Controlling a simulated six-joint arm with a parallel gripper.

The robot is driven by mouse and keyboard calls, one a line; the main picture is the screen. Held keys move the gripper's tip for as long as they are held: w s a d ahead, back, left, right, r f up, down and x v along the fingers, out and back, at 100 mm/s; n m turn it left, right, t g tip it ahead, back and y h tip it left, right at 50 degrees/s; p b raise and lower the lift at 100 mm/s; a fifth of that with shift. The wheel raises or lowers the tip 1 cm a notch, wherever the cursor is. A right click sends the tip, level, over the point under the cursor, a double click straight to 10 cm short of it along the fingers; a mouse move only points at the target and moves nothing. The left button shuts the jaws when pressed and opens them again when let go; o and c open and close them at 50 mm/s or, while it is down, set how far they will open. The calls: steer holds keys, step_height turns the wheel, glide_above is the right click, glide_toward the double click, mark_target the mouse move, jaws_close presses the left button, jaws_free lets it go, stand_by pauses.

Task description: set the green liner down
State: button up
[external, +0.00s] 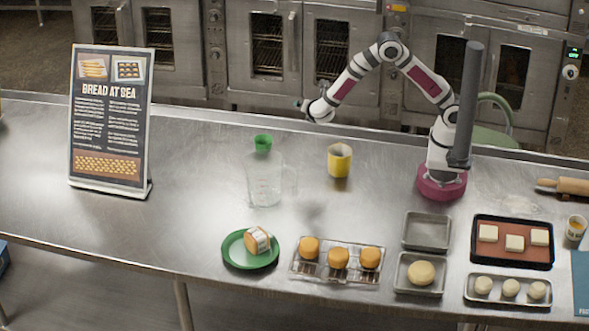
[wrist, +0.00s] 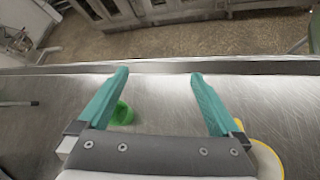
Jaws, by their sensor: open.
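A small green cup-shaped liner (external: 263,143) shows just above the rim of a clear measuring jug (external: 265,182) in the external view. In the wrist view the liner (wrist: 122,114) appears on the steel counter, partly hidden behind the left finger. My gripper (external: 302,106) is raised above the back of the counter, to the right of the liner and apart from it. In the wrist view its teal fingers (wrist: 159,77) are spread wide with nothing between them.
A yellow cup (external: 340,162) stands right of the jug. A green plate (external: 228,254) with a wrapped roll, a wire rack (external: 312,273) with buns, and metal trays (external: 428,231) line the front. A sign (external: 110,122) stands left. The counter (external: 195,180) between sign and jug is clear.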

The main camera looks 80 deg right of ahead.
steer(key=s+d+r+m+g+y, duration=0.1)
steer(key=s+r+m+g+y, duration=0.15)
steer(key=s+m, duration=0.5)
steer(key=s+r+m+g+y, duration=0.2)
steer(key=s+r+m+g, duration=0.15)
steer(key=s, duration=0.65)
steer(key=s+a+r+m+t+y, duration=0.1)
steer(key=s+a+m+y, duration=0.7)
steer(key=s+a+m, duration=0.3)
steer(key=s+a, duration=0.1)
steer(key=s, duration=0.2)
steer(key=shift+s+r+m, duration=0.15)
steer(key=shift+s+m, duration=0.2)
steer(key=shift+m, duration=0.05)
